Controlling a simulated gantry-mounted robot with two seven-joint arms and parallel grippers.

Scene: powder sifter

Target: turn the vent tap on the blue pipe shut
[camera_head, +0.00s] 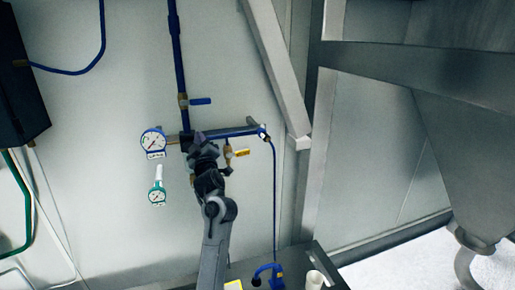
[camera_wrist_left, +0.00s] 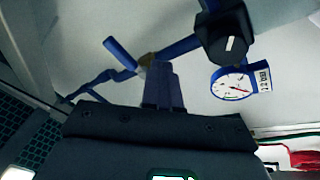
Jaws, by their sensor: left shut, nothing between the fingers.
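In the head view, a brass tap with a blue lever (camera_head: 200,101) sits on the upright blue pipe (camera_head: 178,55), its lever lying crosswise to the right. Lower down, a brass tap with a yellow handle (camera_head: 241,153) sits below the level blue pipe (camera_head: 240,132). I cannot tell by a label which is the vent tap. My left gripper (camera_head: 197,140) is in front of the pipe junction, left of the yellow handle, partly covering the pipework. In the left wrist view its fingers (camera_wrist_left: 163,90) are shut and empty, just below a brass fitting with a blue lever (camera_wrist_left: 120,53). My right gripper is out of view.
A round gauge (camera_head: 152,141) stands left of the junction and also shows in the wrist view (camera_wrist_left: 232,86), beside a black knob (camera_wrist_left: 226,40). A smaller green gauge (camera_head: 157,193) hangs lower. A slanted metal beam (camera_head: 272,65) and a hopper (camera_head: 465,150) are at the right.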

